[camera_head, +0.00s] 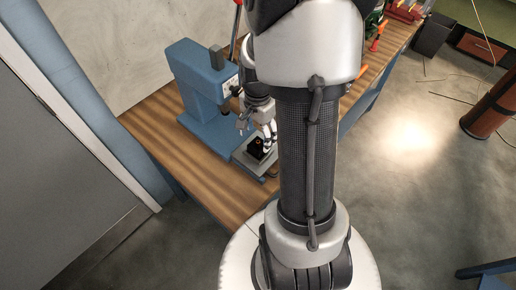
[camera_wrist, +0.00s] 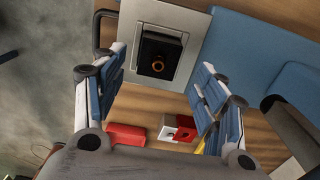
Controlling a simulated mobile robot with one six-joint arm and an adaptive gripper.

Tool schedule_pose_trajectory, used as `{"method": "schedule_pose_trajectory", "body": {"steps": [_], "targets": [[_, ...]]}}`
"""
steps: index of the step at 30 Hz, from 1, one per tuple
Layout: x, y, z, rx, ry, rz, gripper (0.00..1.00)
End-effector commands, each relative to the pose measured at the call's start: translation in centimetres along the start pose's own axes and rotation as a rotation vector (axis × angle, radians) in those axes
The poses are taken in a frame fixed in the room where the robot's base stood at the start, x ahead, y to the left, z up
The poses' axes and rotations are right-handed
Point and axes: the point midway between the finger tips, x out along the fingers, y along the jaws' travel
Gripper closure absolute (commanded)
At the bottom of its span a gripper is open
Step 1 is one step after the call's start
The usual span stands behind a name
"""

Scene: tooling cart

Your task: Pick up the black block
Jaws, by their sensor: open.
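The black block (camera_wrist: 148,48) has an orange-brown ring on its face. It sits on a grey metal plate (camera_wrist: 193,30) in the wrist view. In the head view the black block (camera_head: 257,149) shows on the plate (camera_head: 243,160) at the foot of the blue machine. My gripper (camera_wrist: 161,78) is open and empty in the wrist view, with one finger on each side of the block's line. In the head view my gripper (camera_head: 257,130) is just above and beside the block, partly hidden by my arm. Whether the fingers touch the block cannot be told.
A blue press-like machine (camera_head: 201,82) stands on the wooden bench (camera_head: 153,118) close to my gripper. A red block (camera_wrist: 128,134) and a red-and-white piece (camera_wrist: 177,130) lie on the wood. A dark handle (camera_wrist: 105,30) edges the plate.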

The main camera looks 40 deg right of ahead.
Motion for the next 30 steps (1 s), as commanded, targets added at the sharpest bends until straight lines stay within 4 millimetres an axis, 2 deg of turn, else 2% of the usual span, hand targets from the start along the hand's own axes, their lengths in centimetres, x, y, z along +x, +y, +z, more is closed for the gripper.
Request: {"method": "schedule_pose_trajectory", "body": {"steps": [3, 8, 16, 30], "targets": [[2.1, 0.3, 0.2, 0.0, -0.003, 0.004, 0.35], [4.3, 0.3, 0.2, 0.0, -0.003, 0.003, 0.35], [4.5, 0.2, 0.2, 0.0, 0.0, 0.0, 0.36], [4.5, 0.2, 0.2, 0.0, -0.001, 0.001, 0.67]]}}
